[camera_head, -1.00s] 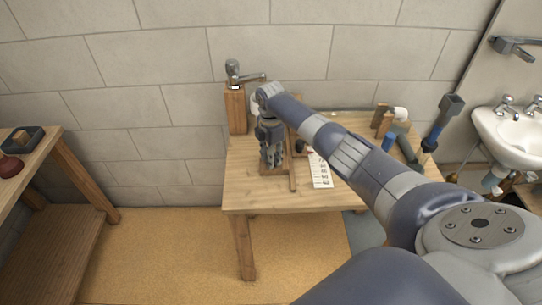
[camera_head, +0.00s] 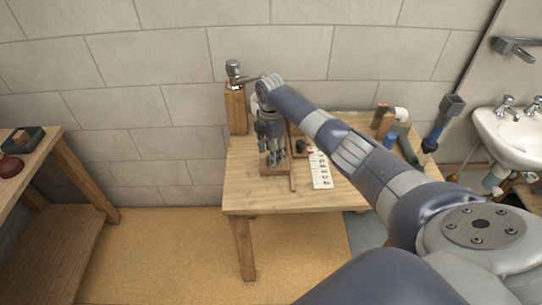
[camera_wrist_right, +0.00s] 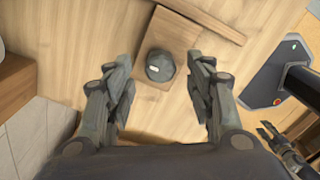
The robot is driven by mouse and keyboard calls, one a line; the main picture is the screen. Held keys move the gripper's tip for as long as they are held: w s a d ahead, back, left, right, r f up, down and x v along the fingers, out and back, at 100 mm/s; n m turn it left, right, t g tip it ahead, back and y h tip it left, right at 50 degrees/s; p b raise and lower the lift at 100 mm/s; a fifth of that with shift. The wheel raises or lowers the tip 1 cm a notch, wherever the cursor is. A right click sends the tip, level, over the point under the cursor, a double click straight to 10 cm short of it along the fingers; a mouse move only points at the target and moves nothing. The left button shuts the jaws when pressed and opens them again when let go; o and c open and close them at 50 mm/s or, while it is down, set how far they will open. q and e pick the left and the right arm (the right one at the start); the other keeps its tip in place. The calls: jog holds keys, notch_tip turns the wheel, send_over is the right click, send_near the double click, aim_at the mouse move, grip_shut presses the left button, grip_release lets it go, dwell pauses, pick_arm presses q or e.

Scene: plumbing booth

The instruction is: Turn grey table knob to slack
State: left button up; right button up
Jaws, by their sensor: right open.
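The grey knob (camera_wrist_right: 160,66) is a dark grey round piece with a small white mark on top. My right gripper (camera_wrist_right: 162,80) is open, with one finger on each side of the knob and a visible gap on both sides. In the head view my right gripper (camera_head: 272,158) points down over the left part of the wooden table (camera_head: 250,198) and hides the knob. A small jointed part at the wrist view's lower right looks like my left gripper (camera_wrist_right: 268,132); its jaws are unclear.
A tap (camera_head: 234,70) stands on a wooden post (camera_head: 236,112) at the table's back left, close to my right wrist. A white printed card (camera_head: 320,172) lies right of the gripper. A blue-and-grey tool (camera_head: 440,122) and a sink (camera_head: 510,130) are farther right. The table's front is clear.

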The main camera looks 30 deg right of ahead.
notch_tip(320, 180, up, 10)
jog(key=shift+f, duration=0.2)
dwell(0.5)
